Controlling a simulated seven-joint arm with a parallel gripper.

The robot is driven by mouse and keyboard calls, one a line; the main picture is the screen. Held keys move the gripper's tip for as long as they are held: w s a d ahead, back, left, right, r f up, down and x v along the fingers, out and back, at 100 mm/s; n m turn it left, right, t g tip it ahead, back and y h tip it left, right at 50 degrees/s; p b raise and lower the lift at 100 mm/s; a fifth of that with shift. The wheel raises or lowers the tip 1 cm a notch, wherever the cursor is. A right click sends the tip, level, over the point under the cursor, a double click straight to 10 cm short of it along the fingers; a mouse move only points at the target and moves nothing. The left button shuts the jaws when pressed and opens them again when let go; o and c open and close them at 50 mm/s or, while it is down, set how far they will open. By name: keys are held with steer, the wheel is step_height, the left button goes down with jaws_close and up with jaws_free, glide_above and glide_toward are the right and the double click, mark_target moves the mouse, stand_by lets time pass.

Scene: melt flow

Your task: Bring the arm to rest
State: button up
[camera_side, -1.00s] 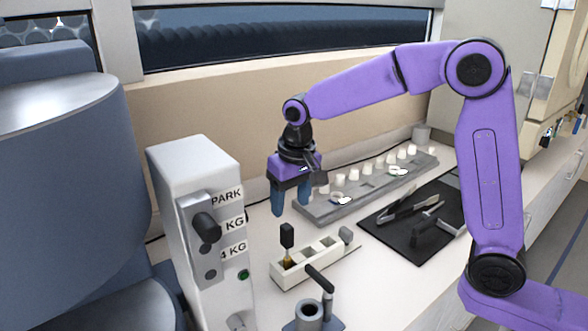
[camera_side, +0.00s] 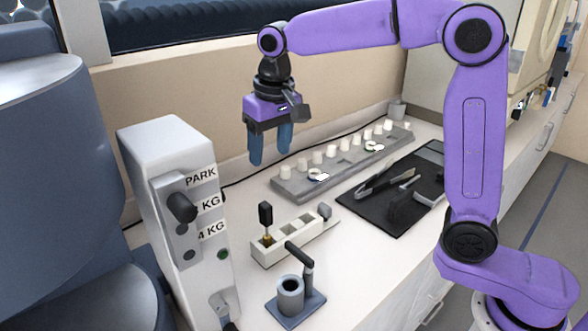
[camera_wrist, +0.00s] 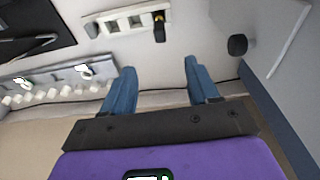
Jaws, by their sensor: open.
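My gripper (camera_side: 269,148) hangs from the purple arm with its two blue fingers pointing down. It is open and holds nothing. It is up in the air behind the white slotted holder and to the left of the grey rack. In the wrist view the blue fingers (camera_wrist: 160,80) stand apart with only bare bench and wall between and behind them.
The white machine (camera_side: 172,135) with PARK and KG labels stands at left. A white slotted holder (camera_side: 282,246), a grey post stand (camera_side: 290,296), a grey rack (camera_side: 290,187) with several white cups and a black mat (camera_side: 352,205) with tools lie on the bench.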

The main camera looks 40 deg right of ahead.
steer(key=s+d+f+n, duration=0.3)
steer(key=s+d+n, duration=0.1)
steer(key=s, duration=0.6)
steer(key=s+d+f+n+g, duration=0.1)
steer(key=s+d+f+n, duration=0.2)
steer(key=s, duration=0.7)
steer(key=s+d+f+n, duration=0.4)
steer(key=s+n, duration=0.1)
steer(key=s, duration=0.5)
steer(key=shift+s+d+g, duration=0.3)
steer(key=shift+s+d, duration=0.05)
steer(key=shift+d, duration=0.05)
steer(key=shift+f, duration=0.1)
